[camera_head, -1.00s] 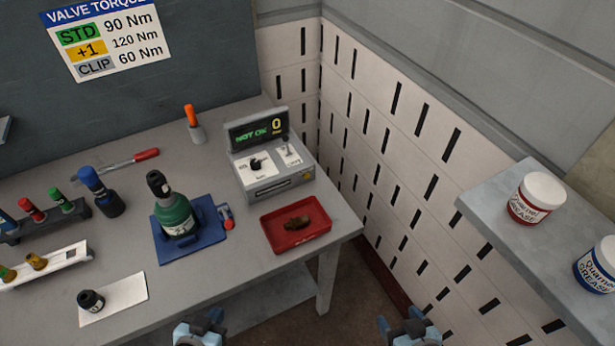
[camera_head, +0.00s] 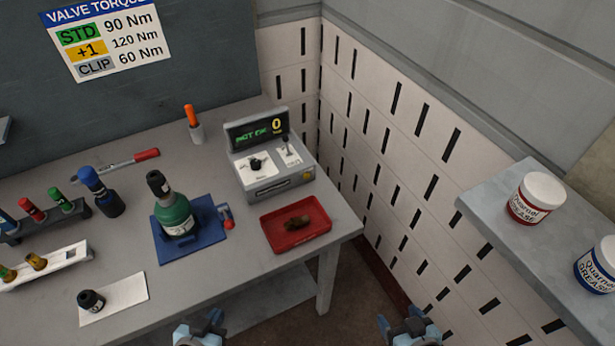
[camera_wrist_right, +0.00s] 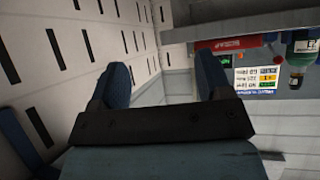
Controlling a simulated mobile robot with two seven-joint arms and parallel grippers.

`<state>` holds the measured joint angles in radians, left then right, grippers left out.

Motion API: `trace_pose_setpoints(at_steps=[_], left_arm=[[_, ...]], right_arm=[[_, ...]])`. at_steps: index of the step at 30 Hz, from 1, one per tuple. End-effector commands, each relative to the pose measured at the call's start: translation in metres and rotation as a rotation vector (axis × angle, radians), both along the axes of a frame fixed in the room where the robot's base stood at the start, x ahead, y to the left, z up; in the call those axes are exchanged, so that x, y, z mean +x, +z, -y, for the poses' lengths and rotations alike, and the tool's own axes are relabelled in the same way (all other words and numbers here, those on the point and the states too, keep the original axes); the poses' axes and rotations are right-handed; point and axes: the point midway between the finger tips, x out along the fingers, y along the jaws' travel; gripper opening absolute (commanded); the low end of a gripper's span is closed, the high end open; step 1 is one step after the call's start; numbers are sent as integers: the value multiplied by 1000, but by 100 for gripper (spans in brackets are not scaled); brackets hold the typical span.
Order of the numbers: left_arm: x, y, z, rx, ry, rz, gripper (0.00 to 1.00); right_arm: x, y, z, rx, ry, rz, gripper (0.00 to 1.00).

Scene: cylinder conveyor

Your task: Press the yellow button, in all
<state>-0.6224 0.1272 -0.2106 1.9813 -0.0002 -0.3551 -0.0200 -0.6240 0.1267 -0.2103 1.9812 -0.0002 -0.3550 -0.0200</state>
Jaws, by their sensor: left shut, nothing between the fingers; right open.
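I cannot make out a yellow button in either view. A grey tester box (camera_head: 272,160) stands at the back right of the bench, with a dark display (camera_head: 257,130) showing green "NOT OK" text and a yellow 0. A dark knob (camera_head: 257,164) and a small lever (camera_head: 285,143) are on its panel. My left gripper (camera_head: 200,330) is shut and empty at the bottom of the head view, in front of the bench. My right gripper (camera_head: 410,328) is open and empty to its right, beyond the bench's right end; its spread fingers show in the right wrist view (camera_wrist_right: 163,75).
A green cylinder (camera_head: 174,216) stands on a blue fixture (camera_head: 207,241). A red tray (camera_head: 278,242) holds a brown piece. The bench (camera_head: 130,262) also carries colored tools and sockets. A shelf (camera_head: 500,196) with two grease tubs juts out at right, beside a slotted wall (camera_head: 385,150).

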Motion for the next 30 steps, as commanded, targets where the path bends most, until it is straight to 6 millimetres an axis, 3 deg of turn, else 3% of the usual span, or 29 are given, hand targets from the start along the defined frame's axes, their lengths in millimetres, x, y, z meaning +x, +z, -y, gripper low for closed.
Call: trace_pose_setpoints(at_steps=[17, 26, 27, 30], left_arm=[[-3, -1, 0, 0, 0, -5, 0], [-6, -3, 0, 0, -1, -11, 0], [-6, -3, 0, 1, 0, -11, 0], [-6, -3, 0, 0, 0, -10, 0]], right_arm=[[-2, -1, 0, 0, 1, -3, 72], [-2, -1, 0, 0, 1, -4, 5], [-2, -1, 0, 0, 1, -4, 0], [-2, -1, 0, 0, 1, -4, 0]])
